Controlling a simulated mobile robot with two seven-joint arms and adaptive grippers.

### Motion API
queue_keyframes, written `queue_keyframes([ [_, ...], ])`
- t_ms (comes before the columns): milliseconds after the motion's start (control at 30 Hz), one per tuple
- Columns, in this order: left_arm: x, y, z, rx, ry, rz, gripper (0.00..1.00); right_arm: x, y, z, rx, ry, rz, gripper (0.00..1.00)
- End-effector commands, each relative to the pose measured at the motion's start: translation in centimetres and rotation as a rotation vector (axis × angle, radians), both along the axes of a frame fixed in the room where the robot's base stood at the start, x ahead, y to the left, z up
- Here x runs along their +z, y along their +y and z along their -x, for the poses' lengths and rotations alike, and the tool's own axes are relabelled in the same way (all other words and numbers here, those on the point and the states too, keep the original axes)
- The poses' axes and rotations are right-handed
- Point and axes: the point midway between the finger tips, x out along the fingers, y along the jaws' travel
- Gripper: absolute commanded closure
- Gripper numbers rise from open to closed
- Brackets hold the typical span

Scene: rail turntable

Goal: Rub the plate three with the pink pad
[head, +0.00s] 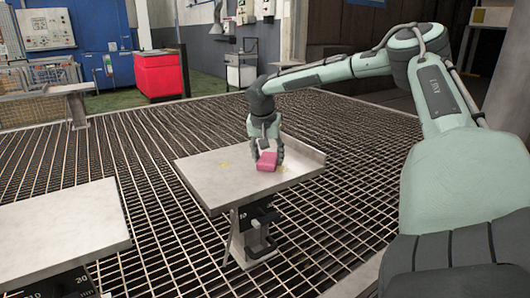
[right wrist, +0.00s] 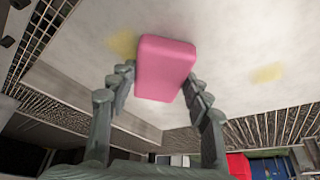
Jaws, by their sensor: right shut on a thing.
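The pink pad (head: 267,161) is a small rounded block at the plate's right half. My right gripper (head: 266,150) points down and is shut on it. In the right wrist view the pad (right wrist: 165,68) sits between the two fingers. The pad is on or just above a grey metal plate (head: 205,184) on a stand; contact is not clear. Two faint yellow marks show on this plate, one to the left (head: 223,165) and one beside the pad (head: 281,168). I cannot read which number this plate bears. My left gripper is out of view.
Another grey plate (head: 65,226) stands at the front left, and a smaller one (head: 72,88) farther back. The plate under the pad has a raised edge (head: 306,168) at its right. Grating floor (head: 160,140) surrounds the stands. A red cabinet (head: 160,76) is far back.

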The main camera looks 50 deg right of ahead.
Motion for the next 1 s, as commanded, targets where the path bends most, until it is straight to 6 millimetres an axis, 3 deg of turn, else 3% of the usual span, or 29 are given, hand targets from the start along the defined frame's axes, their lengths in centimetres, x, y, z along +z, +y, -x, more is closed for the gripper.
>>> queue_keyframes([
  [400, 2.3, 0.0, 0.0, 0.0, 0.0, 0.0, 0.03, 0.2, 0.9, 2.9, 0.0, 0.001, -0.003, 0.79],
  [633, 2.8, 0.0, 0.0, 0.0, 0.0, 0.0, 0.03, 0.2, 1.1, 3.5, -0.001, 0.0, -0.001, 0.79],
  [1000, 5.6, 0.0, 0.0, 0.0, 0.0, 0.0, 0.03, 0.0, 2.0, 6.2, 0.0, 0.002, -0.002, 0.79],
])
